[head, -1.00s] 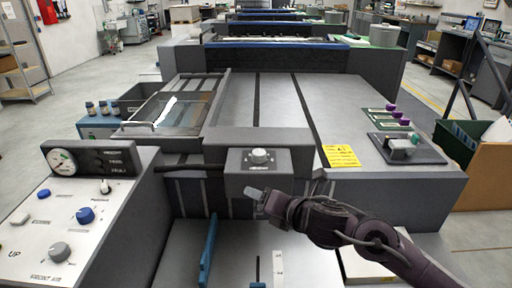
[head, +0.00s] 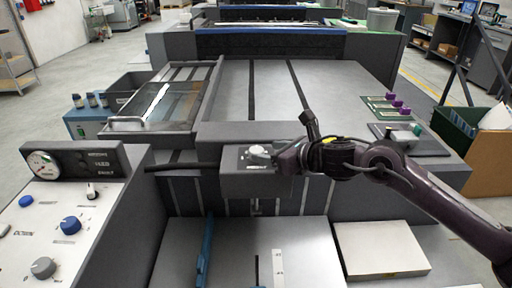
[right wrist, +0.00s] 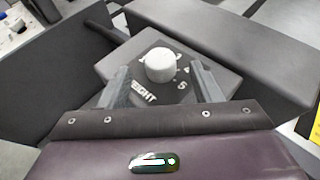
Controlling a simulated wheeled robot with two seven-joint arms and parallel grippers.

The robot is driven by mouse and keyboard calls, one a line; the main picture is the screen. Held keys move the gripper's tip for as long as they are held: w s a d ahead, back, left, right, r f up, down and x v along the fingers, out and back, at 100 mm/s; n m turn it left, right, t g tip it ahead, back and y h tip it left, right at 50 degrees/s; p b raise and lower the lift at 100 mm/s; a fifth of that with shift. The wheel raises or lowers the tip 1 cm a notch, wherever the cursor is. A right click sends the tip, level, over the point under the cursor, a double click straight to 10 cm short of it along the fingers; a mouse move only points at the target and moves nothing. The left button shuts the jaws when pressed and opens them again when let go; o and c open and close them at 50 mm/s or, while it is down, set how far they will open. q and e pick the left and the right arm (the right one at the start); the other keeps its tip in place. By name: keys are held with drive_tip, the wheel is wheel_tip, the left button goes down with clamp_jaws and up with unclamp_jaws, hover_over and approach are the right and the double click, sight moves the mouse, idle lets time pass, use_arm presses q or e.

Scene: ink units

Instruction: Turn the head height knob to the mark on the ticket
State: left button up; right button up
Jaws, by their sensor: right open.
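The head height knob (head: 258,152) is a pale round knob on top of a grey box (head: 236,186) at the front of the press. My right gripper (head: 272,157) is at the knob's right side. In the right wrist view, the knob (right wrist: 160,67) shows between the two open fingers (right wrist: 160,80), with a gap on each side. The panel around it shows "EIGHT" and numerals such as 4 and 5; its pointer is not clear. The yellow ticket (right wrist: 312,126) shows only at the right wrist view's edge, its writing unreadable. My left gripper is out of view.
A control panel (head: 50,215) with blue and grey knobs and a gauge stands at left. A dark bar (head: 180,167) runs beside the knob box. A pale stack (head: 380,250) lies at front right. Purple-topped items (head: 398,104) stand on the press's right side.

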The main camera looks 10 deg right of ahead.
sight(259, 151)
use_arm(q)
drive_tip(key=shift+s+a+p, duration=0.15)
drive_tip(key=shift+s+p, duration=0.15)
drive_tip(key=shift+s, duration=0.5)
use_arm(e)
drive_tip(key=shift+x, duration=2.8)
drive_tip(key=c, duration=1)
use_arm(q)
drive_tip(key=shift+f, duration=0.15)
